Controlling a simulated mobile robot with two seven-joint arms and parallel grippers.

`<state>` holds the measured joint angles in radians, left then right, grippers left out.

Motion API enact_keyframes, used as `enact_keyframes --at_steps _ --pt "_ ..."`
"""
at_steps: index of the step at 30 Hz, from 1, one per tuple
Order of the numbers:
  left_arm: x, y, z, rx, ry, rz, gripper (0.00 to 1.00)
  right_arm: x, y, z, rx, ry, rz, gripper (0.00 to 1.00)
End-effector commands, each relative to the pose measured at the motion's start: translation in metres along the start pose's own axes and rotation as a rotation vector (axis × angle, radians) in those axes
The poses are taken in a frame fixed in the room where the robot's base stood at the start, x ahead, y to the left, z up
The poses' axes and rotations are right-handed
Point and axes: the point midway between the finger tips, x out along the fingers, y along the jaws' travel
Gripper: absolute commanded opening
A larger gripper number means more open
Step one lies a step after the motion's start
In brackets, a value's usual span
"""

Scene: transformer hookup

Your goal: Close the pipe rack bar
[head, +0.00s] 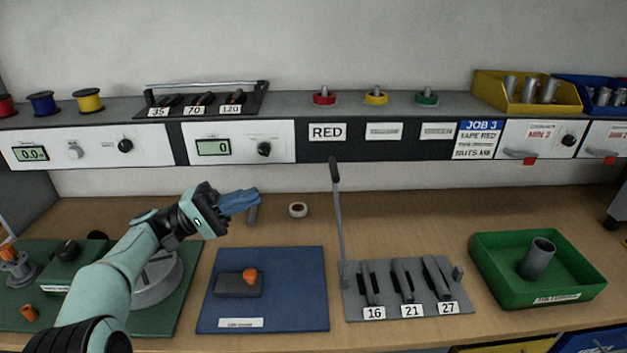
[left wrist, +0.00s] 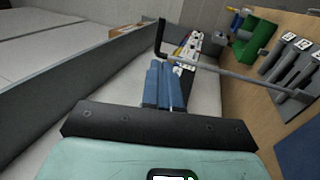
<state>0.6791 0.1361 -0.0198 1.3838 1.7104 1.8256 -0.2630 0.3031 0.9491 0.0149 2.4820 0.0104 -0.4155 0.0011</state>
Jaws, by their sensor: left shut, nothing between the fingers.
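The pipe rack (head: 422,310) is a grey plate on the bench with dark grey pieces in slots labelled 16, 21 and 27. Its long thin bar (head: 339,225) stands up almost vertically from the rack's left end, with a dark grip at the top. The bar also shows in the left wrist view (left wrist: 235,74), slanting past the fingertips, with the rack (left wrist: 293,68) at the right. My left gripper (head: 255,196), with blue fingers, is shut and empty, left of the bar and apart from it in the head view. My right gripper is not in view.
A blue mat (head: 300,290) with a grey block and orange knob lies left of the rack. A green tray (head: 485,270) holding a grey cylinder is at the right. An instrument shelf (head: 312,155) runs along the back.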

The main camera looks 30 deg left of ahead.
Motion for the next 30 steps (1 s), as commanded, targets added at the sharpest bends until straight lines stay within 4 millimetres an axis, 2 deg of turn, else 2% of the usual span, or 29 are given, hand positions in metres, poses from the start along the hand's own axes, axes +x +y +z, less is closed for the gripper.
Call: enact_keyframes --at_steps 12,16,22,30 --pt "0.086 0.001 0.001 -0.003 -0.004 0.001 0.0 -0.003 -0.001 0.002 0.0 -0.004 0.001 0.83" --pt "0.108 0.0 0.001 -0.003 -0.003 0.0 0.0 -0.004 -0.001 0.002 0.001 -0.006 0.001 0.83" --pt "0.126 0.0 0.0 -0.003 0.0 -0.001 0.0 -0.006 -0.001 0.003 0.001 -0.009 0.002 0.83" --pt "0.13 -0.001 0.0 -0.003 0.001 -0.002 0.0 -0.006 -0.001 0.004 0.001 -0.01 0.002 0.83"
